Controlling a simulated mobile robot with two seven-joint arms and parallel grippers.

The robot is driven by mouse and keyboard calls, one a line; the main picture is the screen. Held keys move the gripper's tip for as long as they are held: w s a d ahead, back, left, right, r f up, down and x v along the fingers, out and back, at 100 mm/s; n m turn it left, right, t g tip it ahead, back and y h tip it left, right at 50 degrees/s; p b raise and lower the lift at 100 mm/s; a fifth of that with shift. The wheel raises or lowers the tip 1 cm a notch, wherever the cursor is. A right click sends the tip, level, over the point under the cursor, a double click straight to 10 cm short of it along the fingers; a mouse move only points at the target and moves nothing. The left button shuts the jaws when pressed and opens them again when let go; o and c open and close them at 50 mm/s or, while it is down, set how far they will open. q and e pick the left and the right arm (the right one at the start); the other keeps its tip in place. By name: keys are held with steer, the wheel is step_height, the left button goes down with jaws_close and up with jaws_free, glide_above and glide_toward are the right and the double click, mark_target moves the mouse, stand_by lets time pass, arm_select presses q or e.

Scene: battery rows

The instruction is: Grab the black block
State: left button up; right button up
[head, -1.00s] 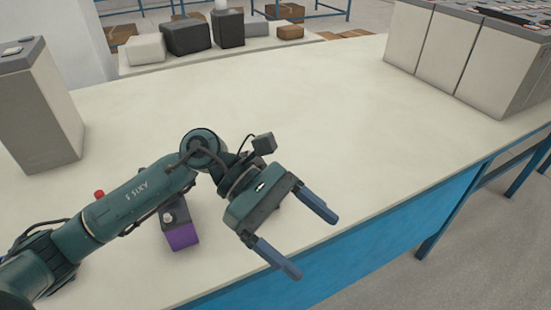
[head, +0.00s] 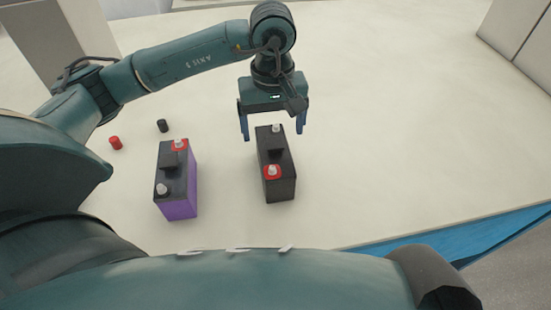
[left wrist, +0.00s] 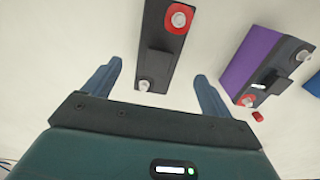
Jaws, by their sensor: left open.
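The black block is a black battery (head: 278,182) standing on the pale table, with one red-ringed terminal at its near end and a plain one at its far end. My left gripper (head: 273,132) is open and empty, pointing down at the battery's far end. In the left wrist view the black battery (left wrist: 158,60) lies ahead of the gripper (left wrist: 158,70), its plain-terminal end between the two spread fingers. I see no finger touching it, and the height of the fingertips above it is unclear. My right gripper is not in view.
A purple-sided battery (head: 181,195) stands left of the black one with a gap between. A red cap (head: 115,143) and a black cap (head: 162,126) lie farther left. The table's blue front edge (head: 480,232) is at lower right. Table right of the black battery is clear.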

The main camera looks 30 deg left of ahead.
mark_target(275, 142)
arm_select(q)
steer(key=shift+d+f+p, duration=0.1)
steer(key=shift+f+p, duration=0.5)
steer(key=shift+f, duration=2.9)
steer(key=shift+c, duration=0.6)
jaws_close()
steer(key=shift+w+r, duration=0.15)
steer(key=shift+r, duration=0.05)
